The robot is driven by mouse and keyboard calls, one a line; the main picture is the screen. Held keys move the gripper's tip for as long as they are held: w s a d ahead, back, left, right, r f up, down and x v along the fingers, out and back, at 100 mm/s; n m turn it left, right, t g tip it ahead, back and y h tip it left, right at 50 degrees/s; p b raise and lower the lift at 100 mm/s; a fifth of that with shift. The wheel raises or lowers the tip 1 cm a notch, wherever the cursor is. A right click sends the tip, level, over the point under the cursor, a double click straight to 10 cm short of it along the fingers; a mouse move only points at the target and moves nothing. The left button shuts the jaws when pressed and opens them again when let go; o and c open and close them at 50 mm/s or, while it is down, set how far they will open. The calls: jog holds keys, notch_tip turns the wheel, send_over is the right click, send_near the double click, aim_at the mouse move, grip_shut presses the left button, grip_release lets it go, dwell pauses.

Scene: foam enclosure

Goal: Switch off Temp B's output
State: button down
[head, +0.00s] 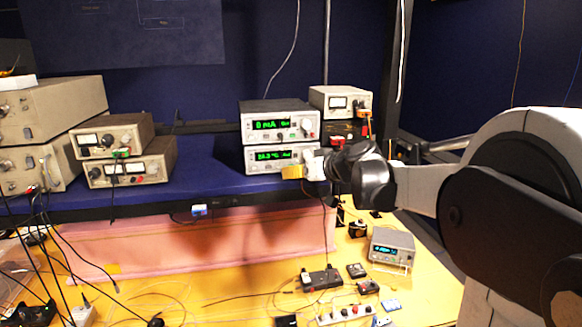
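Two white instruments with green displays are stacked on the blue shelf. The upper instrument (282,138) has a display that looks like "0 mA". The lower instrument (256,168) shows what looks like a temperature in °C. No label reading Temp B is legible, so I cannot tell which unit it is. My gripper (293,172) reaches in from the right, its yellowish tip in front of the lower right of the lower instrument's panel. It hides that part of the panel. I cannot tell whether it touches the panel or how wide the fingers are.
A small metered unit (340,102) stands right of the stack. More bench units (130,167) stand on the shelf at left. Another green-display box (391,249) sits on the cluttered yellow table (220,290) below, among cables. Bare blue shelf (207,170) lies left of the stack.

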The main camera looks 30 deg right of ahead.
jog(key=shift+w, duration=0.15)
jog(key=shift+w+d, duration=0.15)
jog(key=shift+w, duration=0.15)
jog(key=shift+w+d, duration=0.1)
jog(key=shift+w, duration=0.2)
dwell(0.8)
jog(key=shift+s, duration=0.1)
jog(key=shift+s+a, duration=0.25)
jog(key=shift+s, duration=0.35)
jog(key=shift+s+a, duration=0.25)
jog(key=shift+s, duration=0.55)
jog(key=shift+s+a, duration=0.2)
jog(key=shift+s, duration=0.65)
jog(key=shift+s+a, duration=0.25)
jog(key=shift+s, duration=0.55)
